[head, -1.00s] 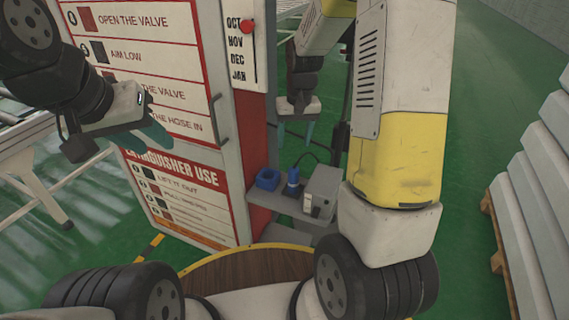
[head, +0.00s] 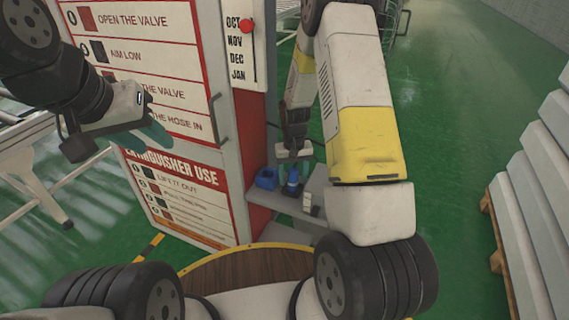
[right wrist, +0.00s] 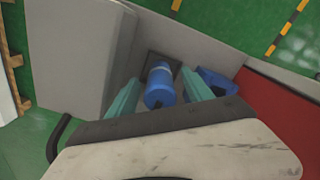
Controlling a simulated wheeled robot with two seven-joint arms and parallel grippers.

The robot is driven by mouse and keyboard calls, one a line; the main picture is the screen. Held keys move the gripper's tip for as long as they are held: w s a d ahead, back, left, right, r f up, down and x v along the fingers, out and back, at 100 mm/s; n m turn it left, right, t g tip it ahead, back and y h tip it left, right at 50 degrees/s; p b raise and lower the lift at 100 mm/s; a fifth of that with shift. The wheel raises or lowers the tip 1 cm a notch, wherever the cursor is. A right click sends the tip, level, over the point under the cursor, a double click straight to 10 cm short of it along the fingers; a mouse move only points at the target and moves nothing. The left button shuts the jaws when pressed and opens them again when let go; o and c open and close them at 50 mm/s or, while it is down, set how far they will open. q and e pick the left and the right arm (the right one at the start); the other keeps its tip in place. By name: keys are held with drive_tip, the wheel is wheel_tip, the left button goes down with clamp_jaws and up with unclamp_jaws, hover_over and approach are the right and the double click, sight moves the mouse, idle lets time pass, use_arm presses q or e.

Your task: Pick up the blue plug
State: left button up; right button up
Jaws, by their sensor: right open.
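The blue plug (head: 293,184) stands on a grey shelf (head: 318,187) beside the cabinet. In the right wrist view the blue plug (right wrist: 159,88) shows between the two teal fingers of my right gripper (right wrist: 160,77). My right gripper (head: 292,186) is open, with its fingers pointing down on either side of the plug; I cannot tell whether they touch it. My left gripper (head: 156,132) hangs empty in front of the cabinet at the left, far from the plug. I cannot tell its opening.
A blue ring-like holder (head: 267,179) sits on the shelf left of the plug, close to my right gripper. A grey box (right wrist: 68,50) stands on the other side. The red and white cabinet (head: 230,150) borders the shelf. Stacked pale slabs (head: 535,190) stand at the right.

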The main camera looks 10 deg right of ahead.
drive_tip(key=shift+c, duration=0.5)
clamp_jaws()
